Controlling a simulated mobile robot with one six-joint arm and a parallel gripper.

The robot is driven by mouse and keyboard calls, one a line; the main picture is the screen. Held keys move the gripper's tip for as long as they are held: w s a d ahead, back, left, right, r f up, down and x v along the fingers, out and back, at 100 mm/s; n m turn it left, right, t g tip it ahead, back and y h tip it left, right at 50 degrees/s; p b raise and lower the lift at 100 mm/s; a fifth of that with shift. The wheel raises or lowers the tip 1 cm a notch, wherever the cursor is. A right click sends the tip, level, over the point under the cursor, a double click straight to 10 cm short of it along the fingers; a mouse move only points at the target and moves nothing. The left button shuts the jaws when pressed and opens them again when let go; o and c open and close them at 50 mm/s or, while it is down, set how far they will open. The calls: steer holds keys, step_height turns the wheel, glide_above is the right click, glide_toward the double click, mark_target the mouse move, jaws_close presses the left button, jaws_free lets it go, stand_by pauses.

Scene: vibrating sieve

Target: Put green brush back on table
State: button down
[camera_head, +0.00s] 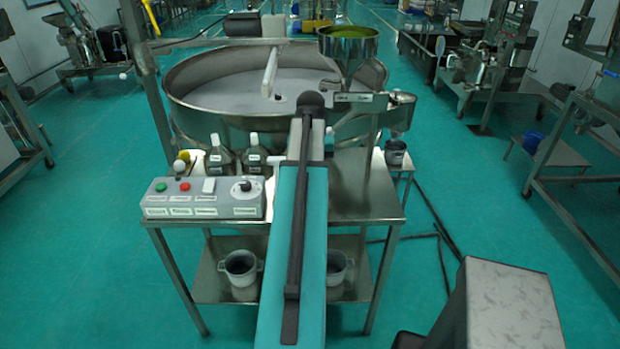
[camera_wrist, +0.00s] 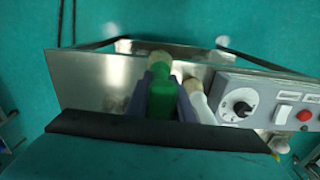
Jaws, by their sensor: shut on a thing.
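The green brush (camera_wrist: 162,98) shows in the wrist view as a green handle with a pale end. My gripper (camera_wrist: 163,88) is shut on it, one dark finger on each side. The brush is over the steel table (camera_wrist: 95,80); I cannot tell whether it touches the top. In the head view the table (camera_head: 360,195) stands in front of the sieve, and my arm hides the gripper and brush. A white-handled tool (camera_wrist: 198,100) lies close beside the right finger in the wrist view; its white part (camera_head: 276,161) also shows in the head view.
A control box (camera_head: 205,198) sits on the table's left front, near the gripper in the wrist view (camera_wrist: 262,103). Two dark bottles (camera_head: 220,157) stand behind it. The round sieve (camera_head: 205,90) rises behind the table. The table's right part looks clear.

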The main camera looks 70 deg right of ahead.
steer(key=w+d+b, duration=0.1)
steer(key=w+d, duration=0.1)
steer(key=d, duration=0.4)
steer(key=shift+w+d+f+b, duration=0.25)
steer(key=shift+f+b, duration=0.1)
steer(key=f+b, duration=0.2)
steer(key=f, duration=0.1)
steer(key=shift+w+d+f+b, duration=0.15)
steer(key=shift+d+f+b, duration=0.15)
steer(key=shift+d+b, duration=0.1)
steer(key=c, duration=1.5)
jaws_free()
steer(key=shift+c, duration=0.2)
steer(key=shift+r, duration=0.15)
